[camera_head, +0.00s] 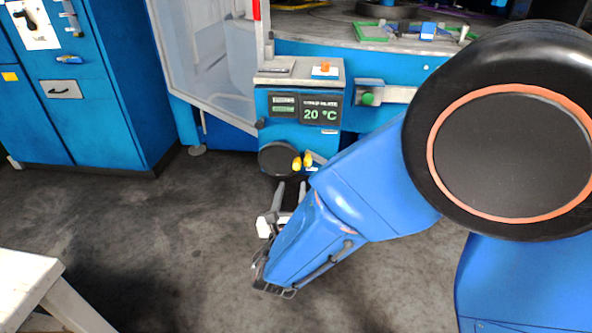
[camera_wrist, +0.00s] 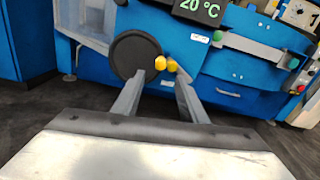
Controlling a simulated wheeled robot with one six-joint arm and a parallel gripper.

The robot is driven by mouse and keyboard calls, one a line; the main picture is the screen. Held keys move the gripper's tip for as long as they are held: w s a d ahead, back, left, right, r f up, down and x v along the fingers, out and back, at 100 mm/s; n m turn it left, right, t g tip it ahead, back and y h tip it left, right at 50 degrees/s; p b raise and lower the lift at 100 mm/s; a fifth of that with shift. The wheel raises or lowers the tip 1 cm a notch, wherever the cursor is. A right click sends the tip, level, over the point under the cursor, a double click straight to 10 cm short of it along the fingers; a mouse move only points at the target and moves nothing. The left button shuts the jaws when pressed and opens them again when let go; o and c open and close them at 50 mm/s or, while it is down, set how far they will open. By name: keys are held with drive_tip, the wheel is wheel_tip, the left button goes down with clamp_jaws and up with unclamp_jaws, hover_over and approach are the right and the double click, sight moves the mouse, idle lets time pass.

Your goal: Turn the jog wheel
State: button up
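The jog wheel is a black disc (camera_head: 277,159) on the lower front of the blue machine, under the display. It also shows in the wrist view as a dark round disc (camera_wrist: 133,52). A yellow knob (camera_head: 296,164) sits at its right edge, with a second yellow piece (camera_head: 308,159) just right of it. Both show close together in the wrist view (camera_wrist: 160,62). My gripper (camera_head: 291,185) is open and empty, its fingers pointing at the machine just below the knob. In the wrist view the fingertips (camera_wrist: 160,76) stand either side of the yellow pieces. I cannot tell whether they touch.
The display (camera_head: 321,111) reads 20 °C above the wheel. A green button (camera_head: 368,99) is on the machine's front to the right. A clear door (camera_head: 205,60) stands at left, near a blue cabinet (camera_head: 105,90). A white table (camera_head: 25,285) is at lower left. Grey floor is open between.

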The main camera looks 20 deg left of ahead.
sight(296, 169)
drive_tip(key=x, duration=1)
drive_tip(key=shift+d, duration=0.15)
drive_tip(key=shift+f, duration=0.1)
clamp_jaws()
